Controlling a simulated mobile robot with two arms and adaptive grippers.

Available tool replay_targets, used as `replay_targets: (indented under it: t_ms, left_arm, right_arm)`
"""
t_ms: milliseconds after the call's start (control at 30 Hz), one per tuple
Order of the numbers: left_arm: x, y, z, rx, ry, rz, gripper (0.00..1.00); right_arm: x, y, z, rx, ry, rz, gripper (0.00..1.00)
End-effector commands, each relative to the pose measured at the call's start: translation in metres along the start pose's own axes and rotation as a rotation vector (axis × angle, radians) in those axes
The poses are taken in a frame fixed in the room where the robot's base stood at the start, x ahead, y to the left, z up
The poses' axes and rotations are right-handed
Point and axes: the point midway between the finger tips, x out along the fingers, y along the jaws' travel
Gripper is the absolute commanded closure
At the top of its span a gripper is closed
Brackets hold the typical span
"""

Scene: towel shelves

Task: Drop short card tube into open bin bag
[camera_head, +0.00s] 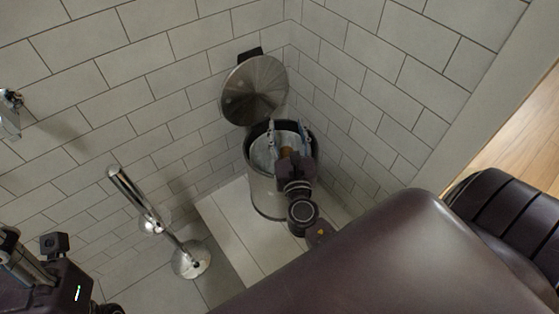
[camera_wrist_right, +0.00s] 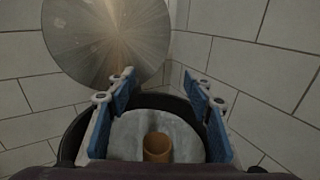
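The short card tube (camera_wrist_right: 157,147) is brown, stands roughly upright, and shows over the grey bag in the right wrist view. It also shows as a small orange-brown patch in the head view (camera_head: 287,153). The open bin bag (camera_wrist_right: 185,137) lines a round metal bin (camera_head: 266,196). My right gripper (camera_wrist_right: 165,88) is open above the bin mouth, its blue-padded fingers wide apart on either side of the tube, with gaps to it. The tube's lower end is hidden. Part of my left gripper (camera_head: 45,275) shows at the lower left; its fingertips cannot be made out.
The bin's round metal lid (camera_head: 254,90) stands raised against the tiled wall behind. A chrome stand (camera_head: 160,222) with a round base is left of the bin. Tiled walls close in behind and to the right. A chrome fixture (camera_head: 9,112) is on the left wall.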

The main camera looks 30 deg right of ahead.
Motion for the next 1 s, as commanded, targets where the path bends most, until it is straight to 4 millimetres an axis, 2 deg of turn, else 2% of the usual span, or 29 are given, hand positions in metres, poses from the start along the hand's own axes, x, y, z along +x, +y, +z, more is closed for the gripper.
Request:
replay_targets:
  t_ms: [300,433,800,1000]
  left_arm:
    - [0.0,0.0,0.0,0.0,-0.001,0.0,0.6]
    - [0.0,0.0,0.0,0.0,-0.001,0.0,0.6]
    - [0.0,0.0,0.0,0.0,-0.001,0.0,0.6]
    - [0.0,0.0,0.0,0.0,-0.001,0.0,0.6]
  right_arm:
    - [-0.001,0.0,0.0,0.0,0.001,0.0,0.48]
    - [-0.012,0.0,-0.001,-0.001,0.002,0.001,0.48]
    - [-0.087,0.0,-0.002,-0.001,0.004,0.002,0.48]
    - [-0.114,0.0,-0.001,-0.001,0.002,0.001,0.48]
